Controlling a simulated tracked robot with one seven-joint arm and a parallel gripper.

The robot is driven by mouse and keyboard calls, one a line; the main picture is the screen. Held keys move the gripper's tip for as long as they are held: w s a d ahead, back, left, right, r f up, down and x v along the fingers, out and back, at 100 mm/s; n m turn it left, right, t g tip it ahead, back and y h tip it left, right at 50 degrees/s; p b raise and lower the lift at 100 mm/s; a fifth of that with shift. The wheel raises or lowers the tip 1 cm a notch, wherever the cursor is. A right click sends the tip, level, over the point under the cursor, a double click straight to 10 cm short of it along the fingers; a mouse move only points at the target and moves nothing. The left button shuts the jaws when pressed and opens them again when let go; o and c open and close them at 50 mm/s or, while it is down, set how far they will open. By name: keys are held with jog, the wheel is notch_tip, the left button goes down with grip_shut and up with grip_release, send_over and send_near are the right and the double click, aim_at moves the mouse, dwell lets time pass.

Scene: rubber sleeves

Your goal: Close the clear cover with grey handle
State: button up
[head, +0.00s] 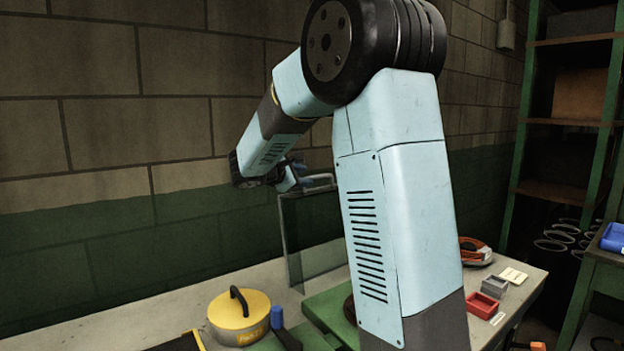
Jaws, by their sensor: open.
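The clear cover (308,240) stands raised, close to upright, behind the green base (322,306) on the bench. Its grey handle (323,178) runs along its top edge. My gripper (303,172) is open, at the top left of the cover, close to the left end of the handle. My own arm hides part of the gripper, and I cannot tell whether it touches the handle. The right part of the cover and of the base is hidden behind my arm.
A yellow round pot (239,318) with a black handle and a blue-handled tool (281,330) are left of the base. Right of my arm are a red bin (482,305), a grey bin (494,287) and an orange tool (474,252). A brick wall stands close behind the bench (525,280).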

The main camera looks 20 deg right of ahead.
aim_at(311, 177)
jog(key=shift+x, duration=2.4)
jog(key=shift+c, duration=0.2)
grip_shut()
